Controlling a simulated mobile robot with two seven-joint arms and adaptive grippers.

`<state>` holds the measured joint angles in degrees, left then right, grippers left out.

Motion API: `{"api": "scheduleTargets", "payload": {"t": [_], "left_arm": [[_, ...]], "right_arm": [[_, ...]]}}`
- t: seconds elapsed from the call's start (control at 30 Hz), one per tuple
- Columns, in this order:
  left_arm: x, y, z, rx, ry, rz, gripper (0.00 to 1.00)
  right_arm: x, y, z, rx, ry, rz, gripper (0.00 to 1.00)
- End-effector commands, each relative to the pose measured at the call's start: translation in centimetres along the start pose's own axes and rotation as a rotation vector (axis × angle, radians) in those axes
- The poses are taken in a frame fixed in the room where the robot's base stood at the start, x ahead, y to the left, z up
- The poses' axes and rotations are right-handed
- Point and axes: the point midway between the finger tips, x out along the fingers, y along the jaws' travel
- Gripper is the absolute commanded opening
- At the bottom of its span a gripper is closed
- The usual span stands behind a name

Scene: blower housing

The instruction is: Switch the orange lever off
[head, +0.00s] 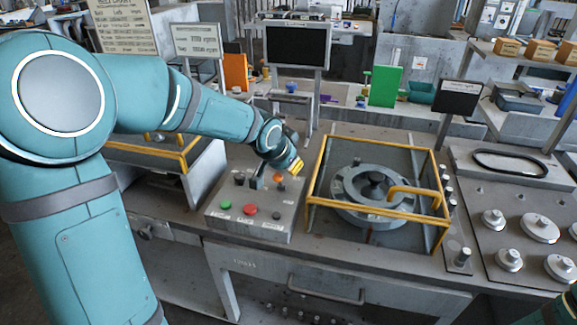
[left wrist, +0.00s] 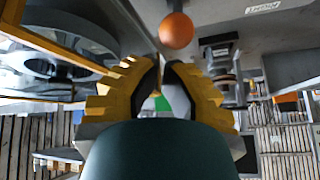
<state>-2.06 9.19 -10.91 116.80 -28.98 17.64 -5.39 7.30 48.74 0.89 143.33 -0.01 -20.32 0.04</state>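The orange lever's round knob (head: 279,177) stands on the grey control box (head: 243,226), beside a dark lever. My left gripper (head: 294,163), with yellow fingers, is just behind and above the knob. In the left wrist view the orange knob (left wrist: 176,29) is just beyond the fingertips (left wrist: 161,63), slightly right of them. The fingers are drawn together with only a narrow gap and hold nothing. I cannot tell whether they touch the lever; its stem is mostly hidden. My right gripper is out of view; only a bit of my right arm shows at the lower right corner.
A green button (head: 225,205) and a red button (head: 249,210) sit at the front of the box. A yellow-framed fixture (head: 318,185) with a round housing (head: 372,192) stands close on the right. A dark screen (head: 297,46) rises behind.

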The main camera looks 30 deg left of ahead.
Motion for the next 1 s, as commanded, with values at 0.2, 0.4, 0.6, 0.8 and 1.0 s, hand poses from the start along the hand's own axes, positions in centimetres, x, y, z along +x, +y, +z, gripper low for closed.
{"api": "scheduleTargets", "payload": {"t": [0.2,0.4,0.6,0.8,1.0], "left_arm": [[-0.5,-0.1,-0.4,0.000,0.001,0.000,0.00],[-1.2,-0.2,-0.9,0.000,0.000,0.000,0.00],[-1.3,-0.2,-0.9,0.000,0.000,0.000,0.00],[-1.3,-0.2,-0.9,0.000,0.000,0.000,0.00],[-1.7,-0.4,-2.1,-0.001,0.000,0.000,0.00]], "right_arm": [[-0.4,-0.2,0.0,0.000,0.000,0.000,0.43],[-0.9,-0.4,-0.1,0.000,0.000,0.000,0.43],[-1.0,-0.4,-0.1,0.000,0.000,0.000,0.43],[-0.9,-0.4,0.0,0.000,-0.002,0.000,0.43],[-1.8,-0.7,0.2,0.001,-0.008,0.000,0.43]]}}
